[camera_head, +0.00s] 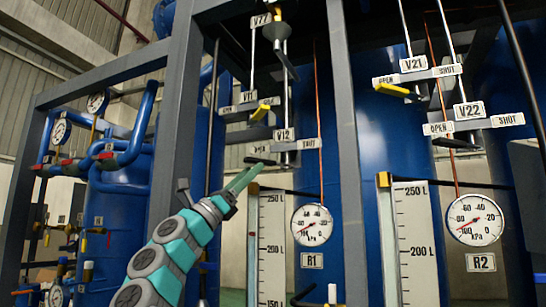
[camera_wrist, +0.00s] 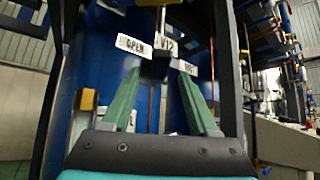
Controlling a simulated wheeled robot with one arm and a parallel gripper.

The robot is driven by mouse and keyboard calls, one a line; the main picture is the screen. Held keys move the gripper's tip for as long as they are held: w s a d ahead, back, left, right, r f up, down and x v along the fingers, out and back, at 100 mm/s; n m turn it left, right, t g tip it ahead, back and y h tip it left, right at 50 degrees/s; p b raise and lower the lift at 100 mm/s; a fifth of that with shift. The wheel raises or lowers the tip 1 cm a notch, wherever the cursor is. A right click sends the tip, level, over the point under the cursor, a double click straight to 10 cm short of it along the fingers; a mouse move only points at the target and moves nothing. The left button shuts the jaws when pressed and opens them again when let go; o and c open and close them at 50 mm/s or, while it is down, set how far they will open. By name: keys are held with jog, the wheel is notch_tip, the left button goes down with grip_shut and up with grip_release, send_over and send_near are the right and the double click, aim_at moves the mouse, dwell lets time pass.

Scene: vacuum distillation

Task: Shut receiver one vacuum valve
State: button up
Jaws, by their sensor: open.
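The V12 valve plate (camera_head: 284,134) is above the receiver gauge marked R1 (camera_head: 312,261), with an OPEN label (camera_head: 257,150) on its left and a SHUT label (camera_head: 308,143) on its right. A dark lever (camera_head: 262,161) shows at the OPEN side. My gripper (camera_head: 246,178) has green fingers and is just below and left of that lever. In the wrist view, the open fingers (camera_wrist: 155,92) point up toward the V12 plate (camera_wrist: 168,42) and the OPEN label (camera_wrist: 133,45), with a dark block between them. I cannot tell whether they touch the lever.
The V11 valve has a yellow lever (camera_head: 261,111) above V12. A grey frame post (camera_head: 352,150) stands right of V12, and another post (camera_head: 180,90) rises behind my arm. V21 (camera_head: 412,64) and V22 (camera_head: 468,111) are to the right. A level scale (camera_head: 271,240) stands below.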

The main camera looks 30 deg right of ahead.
aim_at(264, 160)
jog(key=p+x, duration=0.4)
jog(key=x, duration=0.2)
jog(key=shift+r, duration=0.35)
jog(key=shift+d+r+p, duration=0.35)
jog(key=shift+d+p, duration=0.2)
jog(key=shift+p, duration=0.05)
jog(key=shift+c, duration=0.2)
grip_shut()
dwell(0.5)
